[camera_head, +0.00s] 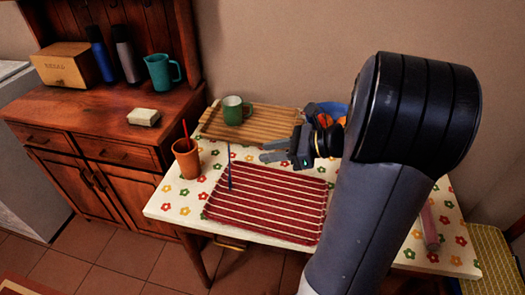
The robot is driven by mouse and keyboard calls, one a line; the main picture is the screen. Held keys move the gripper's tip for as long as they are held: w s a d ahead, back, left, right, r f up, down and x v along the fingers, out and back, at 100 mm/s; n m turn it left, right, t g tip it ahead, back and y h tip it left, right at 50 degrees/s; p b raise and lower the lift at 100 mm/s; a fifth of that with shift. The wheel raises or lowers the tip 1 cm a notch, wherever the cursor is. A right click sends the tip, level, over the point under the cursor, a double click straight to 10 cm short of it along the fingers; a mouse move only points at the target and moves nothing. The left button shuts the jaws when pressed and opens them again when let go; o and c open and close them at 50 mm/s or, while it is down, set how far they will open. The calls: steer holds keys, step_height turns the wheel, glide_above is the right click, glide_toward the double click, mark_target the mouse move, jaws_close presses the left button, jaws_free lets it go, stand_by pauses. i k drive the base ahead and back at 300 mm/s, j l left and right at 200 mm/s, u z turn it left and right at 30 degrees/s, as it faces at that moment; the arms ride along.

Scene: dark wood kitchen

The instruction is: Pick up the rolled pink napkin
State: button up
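The rolled pink napkin (429,228) lies at the right end of the flowered table, to the right of my arm. It is a slim pink roll pointing roughly toward the front edge; my arm may hide part of its surroundings. My gripper (264,151) is above the middle of the table, over the back edge of the red striped mat, pointing left. Its two fingers look spread apart with nothing between them. It is well to the left of the napkin, with my arm between them in the picture.
A terracotta cup (187,160) stands left. Behind are a slatted wooden board (272,118), a green mug (233,109) and a blue bowl (340,108) of fruit.

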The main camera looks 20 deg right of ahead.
mark_target(432, 241)
steer(key=z, duration=2.3)
steer(key=k+u, duration=0.2)
steer(key=u, duration=0.25)
